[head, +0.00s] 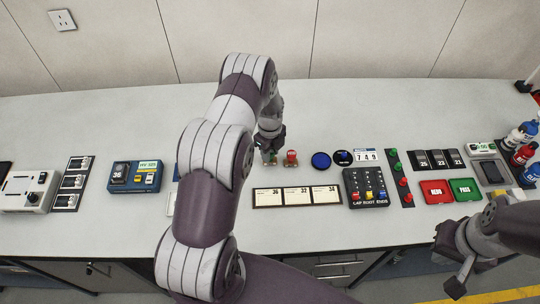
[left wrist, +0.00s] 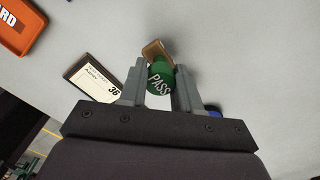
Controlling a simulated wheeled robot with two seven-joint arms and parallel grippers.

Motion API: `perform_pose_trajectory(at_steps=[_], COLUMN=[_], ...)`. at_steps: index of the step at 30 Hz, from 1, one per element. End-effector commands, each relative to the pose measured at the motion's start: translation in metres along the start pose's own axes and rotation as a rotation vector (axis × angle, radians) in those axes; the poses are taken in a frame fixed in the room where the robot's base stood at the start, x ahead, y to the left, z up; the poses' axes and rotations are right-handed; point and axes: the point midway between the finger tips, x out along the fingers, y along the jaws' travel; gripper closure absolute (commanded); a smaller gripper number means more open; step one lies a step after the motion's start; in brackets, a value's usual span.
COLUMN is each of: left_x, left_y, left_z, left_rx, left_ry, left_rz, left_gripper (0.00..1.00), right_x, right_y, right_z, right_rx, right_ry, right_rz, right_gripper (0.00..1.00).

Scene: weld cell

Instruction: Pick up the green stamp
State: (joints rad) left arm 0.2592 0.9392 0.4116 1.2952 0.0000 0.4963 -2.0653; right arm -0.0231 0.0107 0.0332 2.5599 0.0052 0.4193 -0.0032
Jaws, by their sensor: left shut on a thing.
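The green stamp (left wrist: 160,80), marked PASS, sits between the fingers of my left gripper (left wrist: 160,92) in the left wrist view. The gripper is shut on it. A tan piece (left wrist: 157,50) shows just beyond the green part. In the head view my left gripper (head: 270,150) is over the middle of the table, and only a bit of the stamp's green shows there. Whether the stamp touches the table I cannot tell. My right gripper (head: 464,272) is at the lower right, off the table's front edge; its finger opening is unclear.
A red stamp (head: 291,158) stands just right of my left gripper. The table behind is clear.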

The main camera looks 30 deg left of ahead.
Motion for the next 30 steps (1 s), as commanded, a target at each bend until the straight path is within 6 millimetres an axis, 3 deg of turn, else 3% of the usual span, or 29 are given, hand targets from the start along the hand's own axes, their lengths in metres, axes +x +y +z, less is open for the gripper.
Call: perform_pose_trajectory(at_steps=[4, 12, 18, 23, 30], left_x=[-0.025, -0.061, -0.084, -0.093, -0.095], left_y=[0.0, 0.022, 0.035, 0.04, 0.041], left_z=[-0.002, -0.062, -0.095, -0.107, -0.11], left_rx=[0.001, 0.004, 0.004, 0.002, 0.0], left_ry=[-0.002, -0.001, -0.001, 0.0, 0.0], left_rz=[-0.004, -0.003, -0.003, -0.001, -0.001], left_gripper=[0.97, 0.97, 0.97, 0.97, 0.97], right_x=[0.019, 0.036, 0.045, 0.047, 0.047], right_y=[0.0, 0.0, 0.0, 0.0, 0.0], right_z=[0.002, 0.004, 0.005, 0.006, 0.006], right_rx=[0.0, 0.0, 0.0, 0.0, 0.0], right_ry=[-0.001, 0.0, 0.0, 0.0, 0.0], right_rz=[0.0, 0.0, 0.0, 0.0, 0.0], right_gripper=[1.0, 1.0, 1.0, 1.0, 1.0])
